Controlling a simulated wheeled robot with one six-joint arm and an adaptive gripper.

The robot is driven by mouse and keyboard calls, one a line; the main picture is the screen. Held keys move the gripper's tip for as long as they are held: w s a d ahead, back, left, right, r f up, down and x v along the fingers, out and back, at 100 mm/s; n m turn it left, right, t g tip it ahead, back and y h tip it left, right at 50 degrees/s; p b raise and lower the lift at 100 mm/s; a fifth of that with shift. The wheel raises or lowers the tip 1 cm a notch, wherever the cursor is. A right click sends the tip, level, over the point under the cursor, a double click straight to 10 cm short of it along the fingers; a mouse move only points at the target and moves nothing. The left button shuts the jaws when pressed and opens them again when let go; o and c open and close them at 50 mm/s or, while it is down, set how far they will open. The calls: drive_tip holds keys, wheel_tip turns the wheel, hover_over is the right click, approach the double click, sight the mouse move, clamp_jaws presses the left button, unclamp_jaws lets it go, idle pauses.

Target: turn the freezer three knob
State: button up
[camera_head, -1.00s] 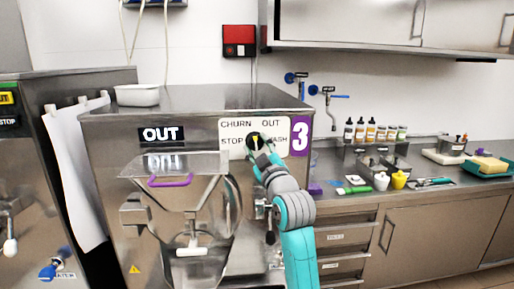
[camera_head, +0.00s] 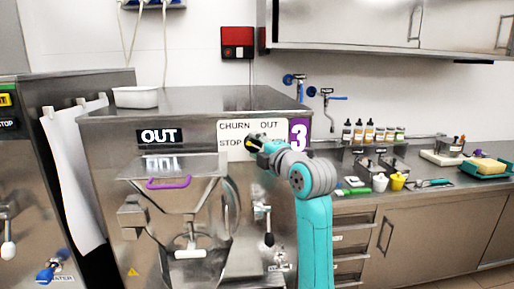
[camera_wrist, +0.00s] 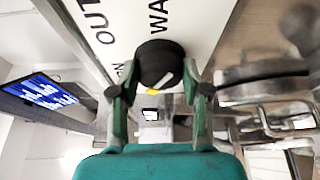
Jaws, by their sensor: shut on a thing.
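The freezer three knob is a round black dial on a white label plate (camera_head: 228,127) marked CHURN, OUT, STOP and WASH, left of the purple number 3 (camera_head: 299,135). In the wrist view the knob (camera_wrist: 158,60) sits between my two fingertips and shows a white pointer line. My gripper (camera_wrist: 158,92) is shut on it, one finger on each side. In the head view my gripper (camera_head: 258,148) reaches the plate from the right and hides most of the knob and the word WASH. The freezer's display (camera_head: 159,136) reads OUT.
A white tub (camera_head: 136,97) stands on top. A counter with bottles (camera_head: 373,133) and small tools lies to the right. Another freezer stands at the left.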

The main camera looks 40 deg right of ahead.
drive_tip(key=n+g, duration=0.1)
drive_tip(key=n, duration=0.3)
drive_tip(key=shift+r+n+g, duration=0.3)
drive_tip(key=shift+r+g, duration=0.1)
drive_tip(key=shift+h, duration=0.3)
drive_tip(key=o, duration=1.1)
drive_tip(key=shift+w+f, duration=0.1)
drive_tip(key=shift+f, duration=0.05)
drive_tip(key=shift+o, duration=0.2)
drive_tip(key=v, duration=1.2)
